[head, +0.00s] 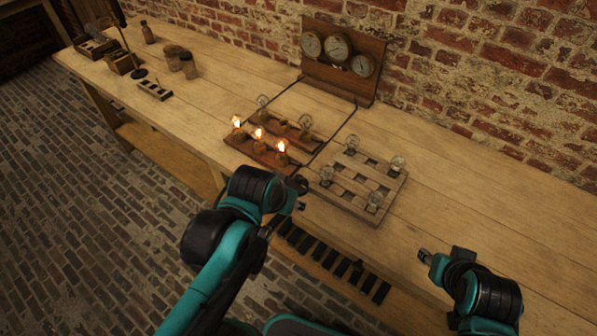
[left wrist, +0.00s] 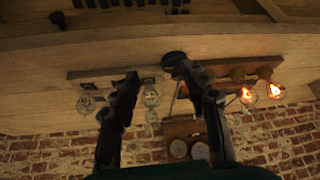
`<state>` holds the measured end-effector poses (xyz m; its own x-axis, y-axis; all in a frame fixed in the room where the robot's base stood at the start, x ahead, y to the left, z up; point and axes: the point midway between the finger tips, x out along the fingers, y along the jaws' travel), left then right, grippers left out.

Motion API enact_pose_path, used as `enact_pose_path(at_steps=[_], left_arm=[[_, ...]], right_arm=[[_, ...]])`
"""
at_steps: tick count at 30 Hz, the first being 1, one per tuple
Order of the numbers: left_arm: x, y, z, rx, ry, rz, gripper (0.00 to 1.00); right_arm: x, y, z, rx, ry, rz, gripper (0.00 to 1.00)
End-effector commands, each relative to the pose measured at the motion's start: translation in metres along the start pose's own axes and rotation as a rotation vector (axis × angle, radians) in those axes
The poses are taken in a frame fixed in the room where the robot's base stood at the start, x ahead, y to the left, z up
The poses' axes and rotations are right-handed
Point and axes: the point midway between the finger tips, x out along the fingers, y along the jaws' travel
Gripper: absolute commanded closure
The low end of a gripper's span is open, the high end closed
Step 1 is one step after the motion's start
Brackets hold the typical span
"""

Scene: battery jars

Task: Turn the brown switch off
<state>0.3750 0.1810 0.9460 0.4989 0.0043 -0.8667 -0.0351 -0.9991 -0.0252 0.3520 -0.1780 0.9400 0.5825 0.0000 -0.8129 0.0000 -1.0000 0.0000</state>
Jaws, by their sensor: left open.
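A brown wooden board (head: 262,150) with several lit bulbs lies on the bench in the head view. It also shows at the right of the left wrist view (left wrist: 235,66). A dark round knob (left wrist: 174,59) shows by the bench edge between the two boards, near my left fingertips; I cannot tell if it is the brown switch. My left gripper (head: 297,190) is at the bench's front edge, by the near right corner of the brown board. In the left wrist view its fingers (left wrist: 161,76) are apart with nothing held. My right gripper (head: 438,258) is over the front edge at right, its jaw unclear.
A paler board (head: 350,186) with several unlit glass bulbs lies to the right. A gauge panel (head: 342,62) with three dials stands at the wall, with dark rods running to the boards. Jars (head: 181,60) and small boxes stand at far left. The bench's right part is clear.

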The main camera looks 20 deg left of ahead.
Motion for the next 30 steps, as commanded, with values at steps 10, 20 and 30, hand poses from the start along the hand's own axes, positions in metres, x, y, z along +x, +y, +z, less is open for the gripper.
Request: enact_pose_path(at_steps=[10,20,30], left_arm=[[0.013,-0.016,-0.090,0.120,-0.284,0.026,0.54],[0.061,-0.027,-0.121,0.203,-0.486,0.074,0.54],[0.095,-0.027,-0.108,0.216,-0.517,0.084,0.54]], right_arm=[[-0.048,0.000,-0.035,0.000,0.000,0.000,0.60],[-0.074,0.000,-0.053,0.000,0.000,0.000,0.60],[-0.066,0.000,-0.047,0.000,0.000,0.000,0.60]])
